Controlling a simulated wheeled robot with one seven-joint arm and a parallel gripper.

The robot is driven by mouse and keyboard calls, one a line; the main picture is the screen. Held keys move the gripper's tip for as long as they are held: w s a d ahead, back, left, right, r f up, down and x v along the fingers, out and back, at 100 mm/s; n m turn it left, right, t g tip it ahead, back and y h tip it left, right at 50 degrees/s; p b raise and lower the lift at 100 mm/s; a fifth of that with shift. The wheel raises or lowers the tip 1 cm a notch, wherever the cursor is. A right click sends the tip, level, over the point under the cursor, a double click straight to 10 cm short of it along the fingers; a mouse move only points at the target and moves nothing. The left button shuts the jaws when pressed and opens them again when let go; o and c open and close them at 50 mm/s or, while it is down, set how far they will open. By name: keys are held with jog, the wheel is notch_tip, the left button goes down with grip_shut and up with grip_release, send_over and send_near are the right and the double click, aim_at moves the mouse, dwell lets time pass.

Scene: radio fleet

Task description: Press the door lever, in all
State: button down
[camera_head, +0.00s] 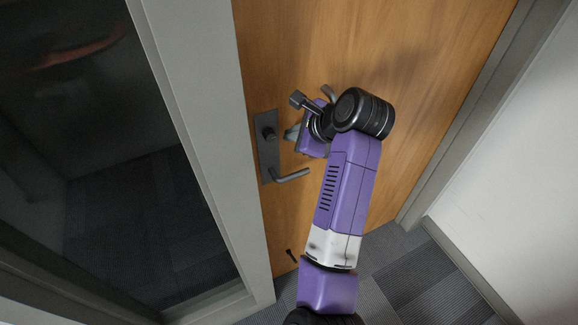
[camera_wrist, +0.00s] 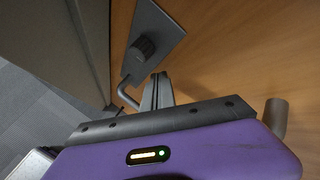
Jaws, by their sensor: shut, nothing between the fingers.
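The wooden door (camera_head: 420,60) carries a dark metal lock plate (camera_head: 268,158) near its left edge. A round knob (camera_head: 268,134) sits on the upper part of the plate. The door lever (camera_head: 292,176) sticks out from the lower part and points right, looking roughly level with its end tipped slightly up. My gripper (camera_head: 291,132) is shut and empty, to the right of the knob and above the lever in the head view. In the wrist view the shut fingers (camera_wrist: 157,90) appear beside the lever (camera_wrist: 126,96); I cannot tell whether they touch it.
A grey door frame (camera_head: 195,110) and a dark glass panel (camera_head: 90,150) stand left of the door. A white wall (camera_head: 520,170) is at the right. Grey carpet (camera_head: 405,285) covers the floor. A small dark fitting (camera_head: 291,255) is low on the door.

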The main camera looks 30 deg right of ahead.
jog(key=shift+f, duration=0.2)
notch_tip(320, 180, down, 8)
jog(key=b, duration=0.7)
jog(key=shift+f, duration=0.25)
dwell(1.6)
jog(key=shift+f+b, duration=0.3)
jog(key=shift+f, duration=0.1)
jog(key=shift+f+b, duration=0.7)
jog(key=shift+f, duration=0.25)
dwell(1.0)
jog(key=shift+r, duration=0.1)
dwell(0.5)
jog(key=shift+r+p, duration=1.25)
jog(key=shift+r, duration=0.1)
jog(key=shift+r+p, duration=2.15)
jog(key=shift+r, duration=0.3)
